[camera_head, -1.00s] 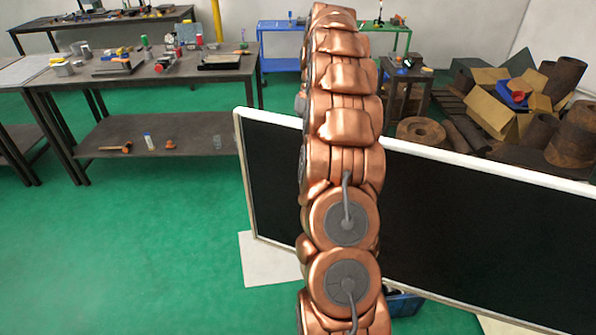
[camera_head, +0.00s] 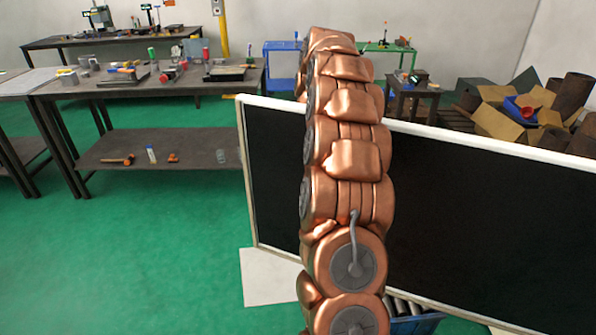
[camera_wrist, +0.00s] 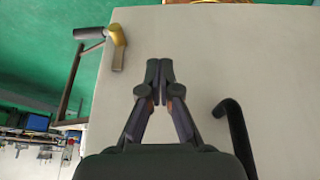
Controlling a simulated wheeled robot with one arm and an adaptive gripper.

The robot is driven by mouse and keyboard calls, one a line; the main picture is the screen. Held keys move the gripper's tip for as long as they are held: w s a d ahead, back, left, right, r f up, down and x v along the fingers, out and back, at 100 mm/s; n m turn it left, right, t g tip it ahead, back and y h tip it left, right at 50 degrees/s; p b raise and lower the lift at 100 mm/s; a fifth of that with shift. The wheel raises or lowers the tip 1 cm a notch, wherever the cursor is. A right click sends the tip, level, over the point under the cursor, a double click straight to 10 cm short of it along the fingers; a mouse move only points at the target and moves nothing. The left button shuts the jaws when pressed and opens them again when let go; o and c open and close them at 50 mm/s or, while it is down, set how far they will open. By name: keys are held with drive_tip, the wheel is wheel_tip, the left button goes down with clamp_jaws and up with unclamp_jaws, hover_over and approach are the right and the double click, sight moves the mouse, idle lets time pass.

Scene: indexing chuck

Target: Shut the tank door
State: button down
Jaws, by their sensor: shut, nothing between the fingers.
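A wide dark panel with a white rim (camera_head: 470,240) stands upright across the head view, behind my copper arm. I cannot tell whether it is the tank door. In the wrist view a broad pale grey panel (camera_wrist: 215,60) fills most of the picture. It carries a brass-coloured lever handle with a dark grip (camera_wrist: 117,48) at its upper left edge and a black bent bar (camera_wrist: 237,135) at the right. My gripper (camera_wrist: 159,100) is shut and empty in front of the pale panel, between handle and bar. Contact with the panel cannot be told. My gripper is hidden in the head view.
A dark workbench (camera_head: 190,160) with tools stands at the left, beyond open green floor (camera_head: 120,250). Cardboard boxes (camera_head: 500,122) and rusty cylinders lie at the back right. A blue crate (camera_head: 415,325) with metal rods sits low behind my arm.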

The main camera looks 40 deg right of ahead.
sight(292, 186)
drive_tip(key=shift+s+a+f+b, duration=0.2)
drive_tip(key=shift+s+a, duration=0.1)
drive_tip(key=shift+a, duration=0.4)
drive_tip(key=shift+s+a+f+b, duration=0.1)
drive_tip(key=shift+s+a+f, duration=0.2)
drive_tip(key=shift+a, duration=0.45)
drive_tip(key=shift+s+a+f+b, duration=0.15)
drive_tip(key=shift+s+a, duration=0.2)
drive_tip(key=shift+a, duration=0.35)
drive_tip(key=shift+a, duration=0.1)
